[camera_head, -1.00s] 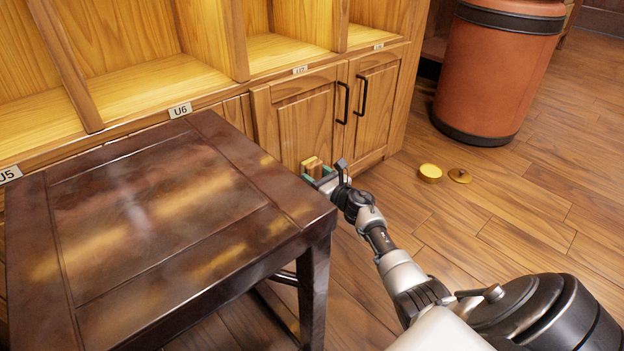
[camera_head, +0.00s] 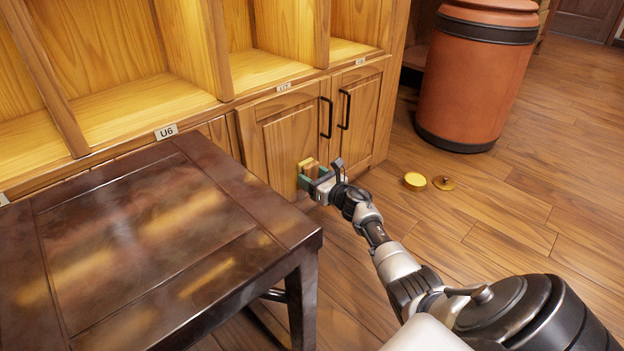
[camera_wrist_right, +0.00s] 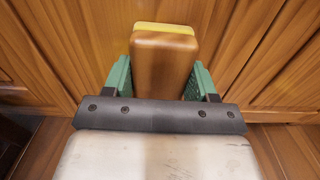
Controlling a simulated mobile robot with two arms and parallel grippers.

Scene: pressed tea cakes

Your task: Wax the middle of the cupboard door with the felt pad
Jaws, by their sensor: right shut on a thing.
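The felt pad (camera_head: 307,167) is a wooden block with a yellow face. My right gripper (camera_head: 314,180) is shut on it at the lower part of the cupboard door (camera_head: 290,140). In the right wrist view the felt pad (camera_wrist_right: 165,55) sits between the green fingers of my right gripper (camera_wrist_right: 160,80), its yellow face toward the wooden door (camera_wrist_right: 60,50). I cannot tell whether the yellow face touches the door. My left gripper is not in view.
A dark wooden table (camera_head: 150,230) stands close on the left of my right arm. A round yellow tin (camera_head: 414,181) and a lid (camera_head: 443,183) lie on the floor to the right. A large orange-brown barrel (camera_head: 475,75) stands behind them. Open shelves are above the door.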

